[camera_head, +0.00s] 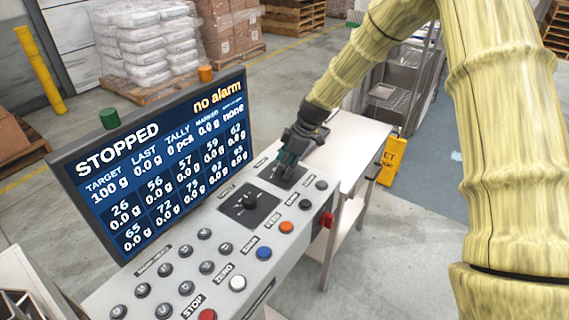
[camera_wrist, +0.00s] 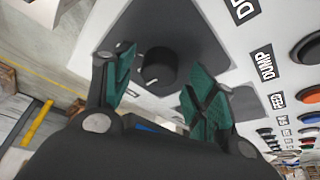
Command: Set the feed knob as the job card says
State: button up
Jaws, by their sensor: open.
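A grey panel (camera_head: 300,222) carries two dark dial plates with knobs. My gripper (camera_head: 288,160) is at the farther dial plate (camera_head: 270,177), over its knob, which it largely hides in the head view. In the wrist view, my open gripper (camera_wrist: 168,80) has green-padded fingers on either side of a round black knob (camera_wrist: 157,66) with a pale pointer mark. I cannot tell whether the pads touch it. The nearer knob (camera_head: 251,203) stands clear. The small dial labels are unreadable, so I cannot tell which is the feed knob. I make out no job card.
A screen (camera_head: 155,160) behind the panel reads STOPPED and no alarm, target 100 g. Several buttons (camera_head: 207,315) line the front, some labelled DUMP and FEED in the wrist view. A pale table (camera_head: 350,145) stands beyond.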

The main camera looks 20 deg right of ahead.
jog(key=shift+w+f, duration=0.2)
jog(key=shift+w, duration=0.1)
jog(key=shift+c, duration=0.2)
jog(key=shift+s+r, duration=0.25)
jog(key=shift+s, duration=0.1)
jog(key=c, duration=0.7)
jog(key=shift+c, duration=1.4)
jog(key=shift+f, duration=0.1)
